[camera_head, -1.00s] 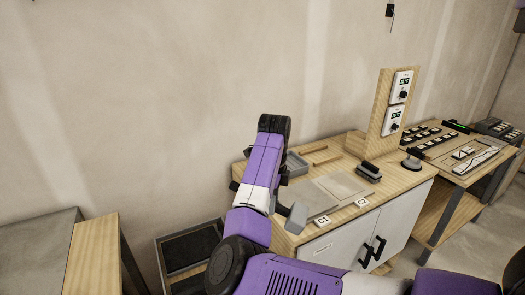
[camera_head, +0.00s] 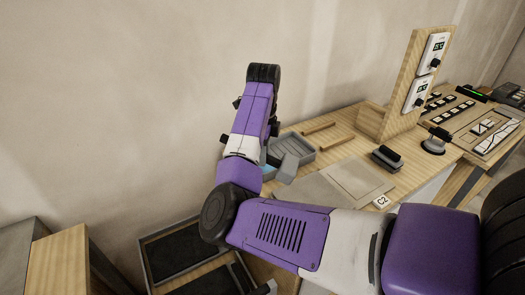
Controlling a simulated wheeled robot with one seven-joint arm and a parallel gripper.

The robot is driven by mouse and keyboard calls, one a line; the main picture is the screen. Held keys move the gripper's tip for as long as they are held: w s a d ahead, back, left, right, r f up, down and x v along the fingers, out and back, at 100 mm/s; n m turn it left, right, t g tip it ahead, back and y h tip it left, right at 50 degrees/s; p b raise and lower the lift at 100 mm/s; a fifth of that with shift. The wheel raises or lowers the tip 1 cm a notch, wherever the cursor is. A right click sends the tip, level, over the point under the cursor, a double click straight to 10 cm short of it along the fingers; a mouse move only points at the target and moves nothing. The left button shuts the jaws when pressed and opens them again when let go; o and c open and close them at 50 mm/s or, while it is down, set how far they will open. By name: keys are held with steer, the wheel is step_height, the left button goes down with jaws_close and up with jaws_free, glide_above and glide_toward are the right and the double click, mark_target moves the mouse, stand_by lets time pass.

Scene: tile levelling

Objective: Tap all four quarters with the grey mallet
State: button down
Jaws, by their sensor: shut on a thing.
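My gripper (camera_head: 266,171) is mostly hidden behind my purple arm, and its fingers do not show clearly. The grey mallet (camera_head: 289,166) sticks out to the right from behind my arm, its blocky grey head tilted, and my gripper is shut on it. In this view the head lies between the grey tray and the tile area, and I cannot tell its height over the bench. The pale grey tile area (camera_head: 356,178) lies on the wooden bench to the right of the mallet.
A grey tray (camera_head: 302,147) and two wooden strips (camera_head: 329,139) lie behind the tile. A black-handled grey block (camera_head: 386,158) and a round black-knobbed tool (camera_head: 435,142) stand to the right. A wooden post (camera_head: 402,85) carries two dials. Dark bins (camera_head: 180,252) sit low at left.

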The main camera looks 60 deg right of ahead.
step_height(320, 180, down, 8)
steer(key=b, duration=0.6)
step_height(320, 180, up, 5)
steer(key=p, duration=0.4)
steer(key=shift+f, duration=0.2)
step_height(320, 180, down, 6)
steer(key=b, duration=0.3)
steer(key=shift+f+b, duration=0.1)
steer(key=shift+b, duration=0.3)
step_height(320, 180, up, 6)
steer(key=p, duration=0.5)
steer(key=shift+r, duration=0.25)
steer(key=shift+a+f, duration=0.1)
